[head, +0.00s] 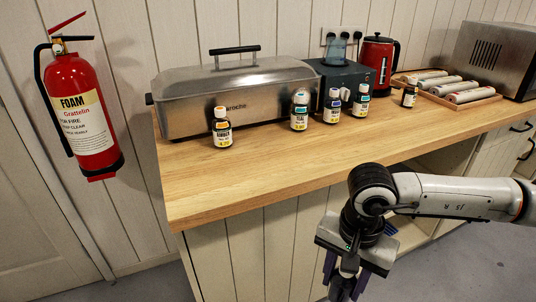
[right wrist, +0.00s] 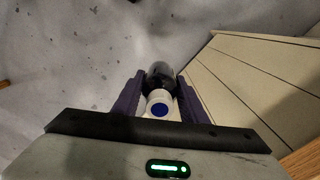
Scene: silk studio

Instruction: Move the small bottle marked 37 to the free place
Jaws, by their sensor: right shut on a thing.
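My right gripper (head: 344,286) hangs low in front of the counter, below the worktop. In the right wrist view the purple fingers are shut on a small dark bottle (right wrist: 159,76) with a white cap and a blue dot on top. Its label faces away, so I cannot read whether it is 37. On the worktop stand small labelled bottles: one with an orange-topped cap (head: 221,128) at the left, a teal one (head: 299,111), two more (head: 332,106) (head: 361,101) to its right, and a dark one (head: 409,96) further right. Their numbers are too small to read surely. My left gripper is out of view.
The wooden worktop (head: 240,178) is bare along its front, with a wide gap between the orange-topped and teal bottles. Behind stand a metal roaster (head: 235,95), a dark box (head: 345,80) and a red kettle (head: 377,58). A tray of rolls (head: 485,100) lies right.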

